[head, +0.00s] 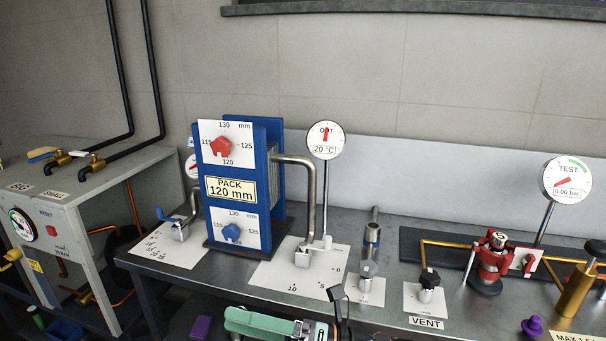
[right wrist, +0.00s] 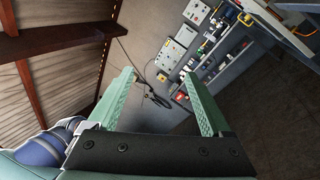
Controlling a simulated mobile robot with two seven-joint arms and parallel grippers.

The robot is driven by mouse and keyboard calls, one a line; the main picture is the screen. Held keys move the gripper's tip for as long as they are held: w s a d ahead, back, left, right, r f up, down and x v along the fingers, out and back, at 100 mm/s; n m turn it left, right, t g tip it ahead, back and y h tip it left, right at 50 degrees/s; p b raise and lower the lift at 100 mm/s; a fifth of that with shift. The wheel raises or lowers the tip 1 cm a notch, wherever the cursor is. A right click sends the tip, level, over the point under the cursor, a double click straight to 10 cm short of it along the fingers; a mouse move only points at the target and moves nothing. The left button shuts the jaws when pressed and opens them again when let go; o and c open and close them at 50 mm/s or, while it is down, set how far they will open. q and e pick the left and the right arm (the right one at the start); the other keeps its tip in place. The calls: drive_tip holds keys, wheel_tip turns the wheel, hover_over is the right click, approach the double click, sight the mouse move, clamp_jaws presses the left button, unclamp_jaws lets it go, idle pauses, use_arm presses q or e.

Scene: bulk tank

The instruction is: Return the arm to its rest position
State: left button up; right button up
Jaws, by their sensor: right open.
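My right gripper (head: 236,325) is at the bottom middle of the head view, in front of the bench, with its green side toward me and its lower part cut off by the frame edge. In the right wrist view its two green fingers (right wrist: 166,108) stand wide apart with nothing between them. The right arm's links are mostly out of the head view. My left gripper is not in view.
Behind the gripper is a dark metal bench (head: 385,235) with a blue plate pack (head: 270,135), a gauge (head: 325,140), a test gauge (head: 567,180) and a red valve (head: 490,262). A grey cabinet (head: 75,225) stands at left. A purple block (head: 201,328) lies left of the gripper.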

drive_tip(key=w+d+f+m+t+h+p, duration=0.1)
drive_tip(key=w+d+f+m+t+h, duration=0.15)
drive_tip(key=m+t, duration=0.45)
drive_tip(key=w+d+f+m+t+h, duration=0.15)
drive_tip(key=d+m+t, duration=0.3)
drive_tip(key=m, duration=0.55)
drive_tip(key=s+d+f+m+h+p, duration=0.1)
drive_tip(key=s+d+f+m+h, duration=0.3)
drive_tip(key=f, duration=0.6)
drive_tip(key=s+d+f+m+h+p, duration=0.1)
drive_tip(key=s+d+f+m+h, duration=0.4)
drive_tip(key=d+f+m+h, duration=0.4)
drive_tip(key=d+f+m, duration=0.1)
drive_tip(key=m, duration=0.3)
drive_tip(key=s+d+f+m+g, duration=0.1)
drive_tip(key=s+f, duration=0.1)
drive_tip(key=s, duration=0.1)
drive_tip(key=s+d+f+m+g+h, duration=0.1)
drive_tip(key=s+d+f+m, duration=0.1)
drive_tip(key=s, duration=0.2)
drive_tip(key=s+d+f+m+g+h, duration=0.1)
drive_tip(key=s+f, duration=0.1)
drive_tip(key=s, duration=0.1)
drive_tip(key=shift+s+d+f+m+g, duration=0.2)
drive_tip(key=shift+d+f+m+g, duration=0.1)
drive_tip(key=shift+d+f+g, duration=0.1)
drive_tip(key=shift+c, duration=0.2)
